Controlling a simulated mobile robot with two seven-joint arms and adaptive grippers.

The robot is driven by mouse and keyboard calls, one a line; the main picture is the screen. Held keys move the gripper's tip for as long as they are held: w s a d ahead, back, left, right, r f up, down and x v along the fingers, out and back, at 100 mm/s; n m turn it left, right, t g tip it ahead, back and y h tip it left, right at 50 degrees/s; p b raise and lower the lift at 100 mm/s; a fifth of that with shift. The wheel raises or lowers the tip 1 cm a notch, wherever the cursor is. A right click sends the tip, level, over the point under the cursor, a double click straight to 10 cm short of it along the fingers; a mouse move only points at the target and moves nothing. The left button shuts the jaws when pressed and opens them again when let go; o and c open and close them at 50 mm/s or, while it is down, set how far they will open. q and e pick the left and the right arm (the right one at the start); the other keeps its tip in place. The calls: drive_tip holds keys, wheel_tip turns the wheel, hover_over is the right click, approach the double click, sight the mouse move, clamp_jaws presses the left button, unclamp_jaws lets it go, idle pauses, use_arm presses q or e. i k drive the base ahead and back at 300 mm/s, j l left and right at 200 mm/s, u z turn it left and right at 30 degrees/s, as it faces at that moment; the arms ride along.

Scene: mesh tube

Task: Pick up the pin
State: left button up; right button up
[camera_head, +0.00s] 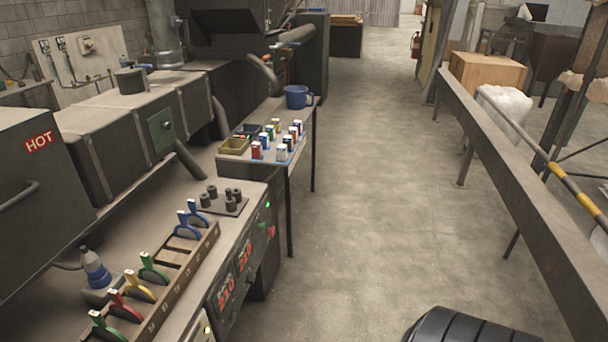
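I cannot make out for sure which thing is the pin. Several short dark cylindrical pieces (228,194) stand upright on a small dark plate (238,208) on the near grey bench. They are small in this view, and I cannot tell whether one of them is the pin.
A wooden rack (177,289) holds coloured-handled tools beside a blue-labelled bottle (94,268). A farther table carries small boxes (282,153), a yellowish tray (233,146) and a blue mug (297,97). A long grey beam (520,185) bounds the right; open floor (370,190) lies between.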

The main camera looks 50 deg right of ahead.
sight(228, 191)
drive_tip(key=z, duration=1.1)
drive_tip(key=u, duration=0.7)
drive_tip(key=i+l+u, duration=0.2)
drive_tip(key=l+u, duration=0.2)
drive_tip(key=l, duration=0.35)
drive_tip(key=i+l+u, duration=0.1)
drive_tip(key=l+u, duration=0.35)
drive_tip(key=l, duration=0.35)
drive_tip(key=l+u, duration=0.4)
drive_tip(key=l, duration=0.4)
